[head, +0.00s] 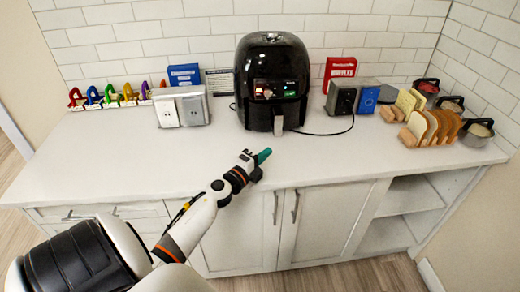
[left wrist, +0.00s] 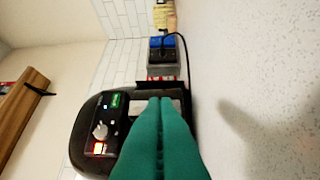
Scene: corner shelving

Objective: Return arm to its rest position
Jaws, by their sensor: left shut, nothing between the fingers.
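My left gripper (head: 264,156) is over the front part of the white counter (head: 130,160), in front of the black air fryer (head: 270,65). Its teal fingers are shut together with nothing between them, as the left wrist view (left wrist: 160,105) also shows. In that view the air fryer (left wrist: 85,125) lies beyond the fingers, its lit panel and knob in sight, and the fingers cover part of it. In the head view the gripper is apart from the air fryer. My left arm (head: 195,220) reaches in from the lower left. My right gripper is not in view.
Outlet boxes (head: 182,108) and a row of colored items (head: 110,97) stand at the left back. A grey and blue outlet box (head: 345,97), bread in racks (head: 430,127) and lidded pots (head: 478,131) stand at the right. A black cord (head: 325,132) lies by the air fryer. The counter's front is clear.

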